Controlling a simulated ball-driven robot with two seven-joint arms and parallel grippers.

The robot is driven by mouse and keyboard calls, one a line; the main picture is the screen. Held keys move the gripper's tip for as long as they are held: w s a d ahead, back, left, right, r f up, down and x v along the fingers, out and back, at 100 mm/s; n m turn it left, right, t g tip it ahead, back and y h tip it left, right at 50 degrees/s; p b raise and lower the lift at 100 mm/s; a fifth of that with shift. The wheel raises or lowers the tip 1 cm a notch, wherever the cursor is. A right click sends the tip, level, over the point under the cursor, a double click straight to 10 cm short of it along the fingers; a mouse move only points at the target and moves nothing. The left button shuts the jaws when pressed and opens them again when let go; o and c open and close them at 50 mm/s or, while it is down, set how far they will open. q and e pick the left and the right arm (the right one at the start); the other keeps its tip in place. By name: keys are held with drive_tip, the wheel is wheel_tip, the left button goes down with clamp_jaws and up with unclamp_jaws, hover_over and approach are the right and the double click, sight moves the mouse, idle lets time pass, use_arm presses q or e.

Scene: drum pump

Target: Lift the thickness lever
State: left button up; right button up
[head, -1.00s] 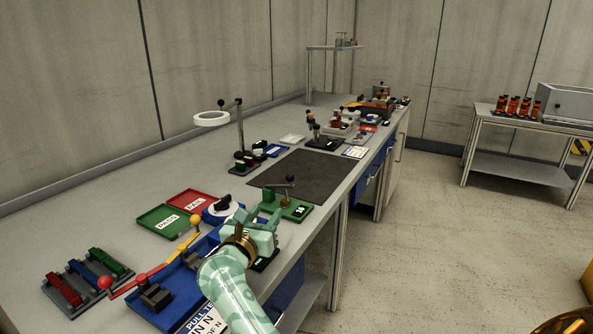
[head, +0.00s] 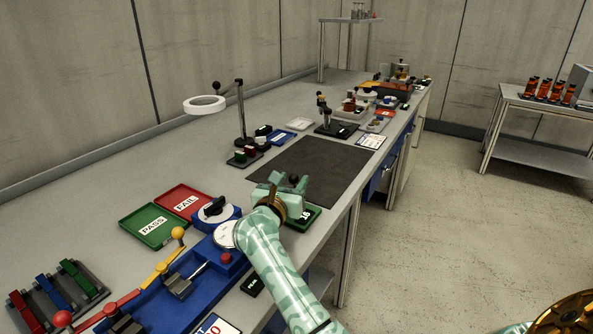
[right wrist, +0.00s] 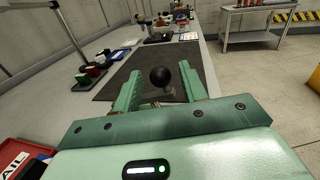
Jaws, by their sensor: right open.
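The thickness gauge's green base (head: 306,217) stands on the bench at the near edge of the dark mat, partly hidden by my right gripper (head: 281,186). Its lever has a black ball knob (head: 293,178), just visible among the fingers in the head view. In the right wrist view the knob (right wrist: 160,76) is between the two spread green fingers, nearer their tips. The fingers are open with gaps at both sides of the knob, so they do not appear to grip it. The lever's arm is mostly hidden.
A blue tester (head: 195,268) with a dial, and the red FAIL tray (head: 184,201) and green PASS tray (head: 153,226), lie left of my right arm. The dark mat (head: 315,165) beyond is bare. A ring lamp (head: 205,105) stands behind. The bench edge is close on the right.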

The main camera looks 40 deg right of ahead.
drive_tip(key=shift+w+d, duration=0.4)
drive_tip(key=shift+d, duration=0.2)
use_arm(q)
drive_tip(key=shift+w+d, duration=0.2)
drive_tip(key=shift+w, duration=0.15)
drive_tip(key=shift+a, duration=0.1)
use_arm(e)
clamp_jaws()
use_arm(q)
drive_tip(key=shift+s, duration=0.15)
drive_tip(key=shift+a+r, duration=0.1)
use_arm(e)
drive_tip(key=shift+r, duration=0.15)
